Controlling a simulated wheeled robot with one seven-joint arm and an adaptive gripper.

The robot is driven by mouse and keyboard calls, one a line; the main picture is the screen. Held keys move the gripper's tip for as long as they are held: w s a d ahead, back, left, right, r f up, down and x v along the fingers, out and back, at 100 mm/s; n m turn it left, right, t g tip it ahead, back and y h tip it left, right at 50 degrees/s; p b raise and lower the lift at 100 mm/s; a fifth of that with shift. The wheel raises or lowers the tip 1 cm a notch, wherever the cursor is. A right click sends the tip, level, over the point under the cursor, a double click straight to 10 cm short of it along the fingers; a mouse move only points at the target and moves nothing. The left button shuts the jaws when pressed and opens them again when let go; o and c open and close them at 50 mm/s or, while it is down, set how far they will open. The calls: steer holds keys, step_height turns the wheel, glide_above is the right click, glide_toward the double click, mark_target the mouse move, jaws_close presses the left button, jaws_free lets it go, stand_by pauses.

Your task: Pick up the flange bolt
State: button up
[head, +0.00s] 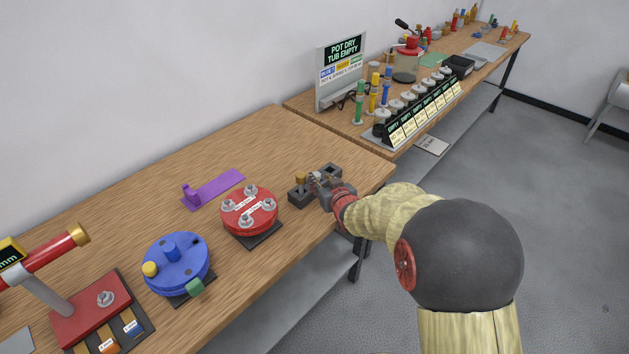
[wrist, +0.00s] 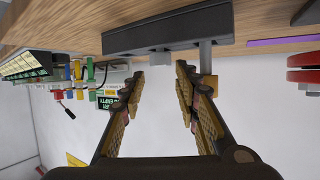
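My gripper (head: 319,180) is low over a dark block (head: 298,198) near the right end of the near bench. In the wrist view, which is upside down, the gripper (wrist: 160,74) is open and its fingertips are apart with nothing between them. The dark block (wrist: 150,38) is just beyond the tips. A short grey stub (wrist: 160,57) on it lines up with the gap. A taller grey post (wrist: 205,57) stands beside the right finger. In the head view a brass-topped piece (head: 300,179) stands on the block. I cannot tell which piece is the flange bolt.
A red disc (head: 236,222) with several metal fasteners sits left of the block, with a blue disc (head: 176,278) farther left. A purple plate (head: 218,188) lies behind. The far bench holds a sign (head: 341,72) and a row of labelled pots (head: 430,112).

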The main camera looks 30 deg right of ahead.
mark_target(316, 173)
steer(key=b+x, duration=0.1)
steer(key=x, duration=0.3)
steer(key=shift+w+f+b, duration=0.25)
steer(key=shift+b, duration=0.15)
steer(key=shift+c, duration=0.4)
steer(key=c, duration=0.7)
steer(key=shift+r, duration=0.1)
jaws_close()
